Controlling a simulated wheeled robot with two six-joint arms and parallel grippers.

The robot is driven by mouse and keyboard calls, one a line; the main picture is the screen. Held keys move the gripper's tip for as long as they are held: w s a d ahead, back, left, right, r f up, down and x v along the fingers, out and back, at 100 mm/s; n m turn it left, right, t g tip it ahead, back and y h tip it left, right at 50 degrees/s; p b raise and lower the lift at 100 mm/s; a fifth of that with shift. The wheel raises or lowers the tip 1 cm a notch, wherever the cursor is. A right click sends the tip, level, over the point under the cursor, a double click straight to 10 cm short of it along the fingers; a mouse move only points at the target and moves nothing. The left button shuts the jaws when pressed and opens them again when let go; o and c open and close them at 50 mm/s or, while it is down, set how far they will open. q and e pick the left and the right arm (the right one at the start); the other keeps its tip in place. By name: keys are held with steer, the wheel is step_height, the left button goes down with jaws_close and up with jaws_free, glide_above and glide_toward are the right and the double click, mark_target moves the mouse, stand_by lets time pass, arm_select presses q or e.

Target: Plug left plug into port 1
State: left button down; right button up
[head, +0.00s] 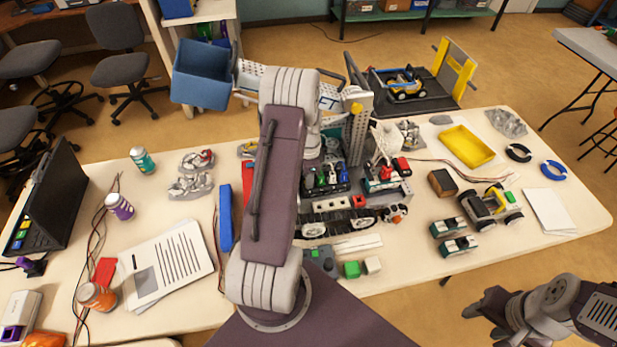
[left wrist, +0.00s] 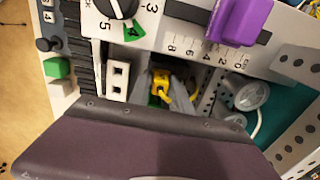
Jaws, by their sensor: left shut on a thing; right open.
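In the left wrist view my left gripper (left wrist: 165,94) is shut on a small yellow plug (left wrist: 159,82), with a yellow lead curving off to its right. It is over a dark gap below a white panel (left wrist: 195,45) that carries a number scale. A white block with two dark square holes (left wrist: 118,80) is just left of the gripper, apart from it. I cannot make out a label for port 1. In the head view my left arm hides much of the work area, and the left gripper is not clear. My right gripper (head: 484,312) is open and empty at lower right.
In the left wrist view a purple slider (left wrist: 238,22) and a green dial pointer (left wrist: 133,30) stand on the panel. In the head view a black tracked base (head: 325,222), a yellow tray (head: 467,146) and a wheeled robot (head: 487,205) crowd the table. White paper (head: 168,262) lies left.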

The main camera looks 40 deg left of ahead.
arm_select(q)
steer(key=shift+f, duration=0.35)
stand_by(0.7)
steer(key=c, duration=1.1)
jaws_free()
step_height(320, 180, up, 6)
steer(key=p, duration=0.5)
